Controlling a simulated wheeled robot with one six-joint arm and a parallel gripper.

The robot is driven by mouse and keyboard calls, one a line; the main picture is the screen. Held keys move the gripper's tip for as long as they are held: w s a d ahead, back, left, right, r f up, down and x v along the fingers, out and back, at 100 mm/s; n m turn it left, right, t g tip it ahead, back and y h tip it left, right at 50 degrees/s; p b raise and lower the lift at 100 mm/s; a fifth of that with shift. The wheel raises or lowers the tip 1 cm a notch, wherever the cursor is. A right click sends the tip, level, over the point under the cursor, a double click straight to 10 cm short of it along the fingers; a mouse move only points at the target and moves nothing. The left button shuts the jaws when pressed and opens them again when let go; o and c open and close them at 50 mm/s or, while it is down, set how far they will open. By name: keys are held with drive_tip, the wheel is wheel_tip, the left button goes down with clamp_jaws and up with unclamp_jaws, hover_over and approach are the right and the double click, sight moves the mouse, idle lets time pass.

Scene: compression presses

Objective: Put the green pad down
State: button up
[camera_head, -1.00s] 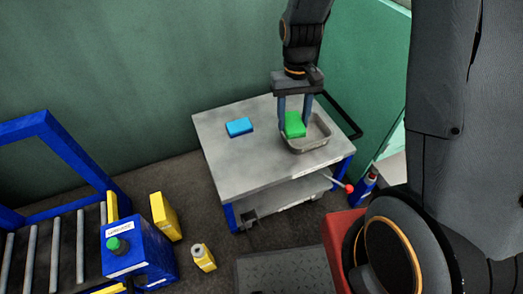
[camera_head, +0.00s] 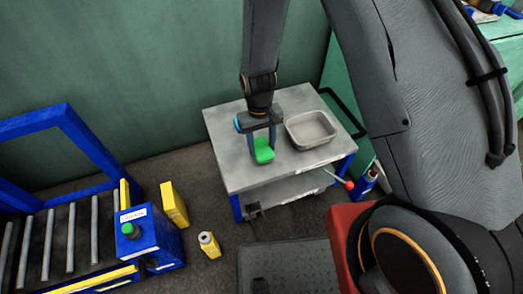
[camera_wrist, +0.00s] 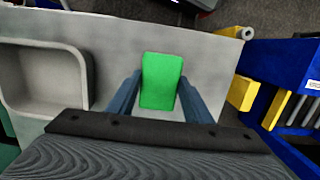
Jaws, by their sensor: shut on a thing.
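The green pad (camera_head: 264,151) is between the two blue-grey fingers of my gripper (camera_head: 263,143), which is shut on it. In the wrist view the pad (camera_wrist: 161,80) sits upright in the picture between the fingertips (camera_wrist: 160,95), over the bare grey top of the cart (camera_head: 232,162). The pad is left of the grey tray (camera_head: 311,130). I cannot tell whether the pad touches the cart top. The blue pad (camera_head: 237,124) is mostly hidden behind my gripper.
The tray looks empty, and its side shows in the wrist view (camera_wrist: 45,78). A red-knobbed lever (camera_head: 349,185) sticks out at the cart's right. A blue box with a green button (camera_head: 150,243) and yellow containers (camera_head: 174,204) stand at the left. The cart's front left is clear.

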drive_tip(key=shift+f, duration=1.4)
drive_tip(key=o, duration=1)
drive_tip(key=shift+f, duration=0.15)
wheel_tip(320, 180, up, 13)
drive_tip(key=w, duration=0.1)
wheel_tip(320, 180, up, 14)
drive_tip(key=m, duration=0.2)
hover_over(262, 147)
drive_tip(key=s+d, duration=0.4)
drive_tip(key=d, duration=0.4)
drive_tip(key=shift+m+t+y, duration=0.4)
drive_tip(key=shift+m+t, duration=0.2)
drive_tip(key=shift+t, duration=0.1)
drive_tip(key=s+d+r, duration=0.1)
drive_tip(key=s+r, duration=0.1)
drive_tip(key=s, duration=0.1)
drive_tip(key=s+d+r, duration=0.2)
drive_tip(key=s+r, duration=0.1)
drive_tip(key=s, duration=0.1)
drive_tip(key=s+d+r+p, duration=0.1)
drive_tip(key=s+d+r, duration=0.1)
drive_tip(key=s, duration=0.1)
drive_tip(key=shift+s+d+r, duration=0.15)
drive_tip(key=shift+s+r, duration=0.05)
drive_tip(key=shift+r, duration=0.05)
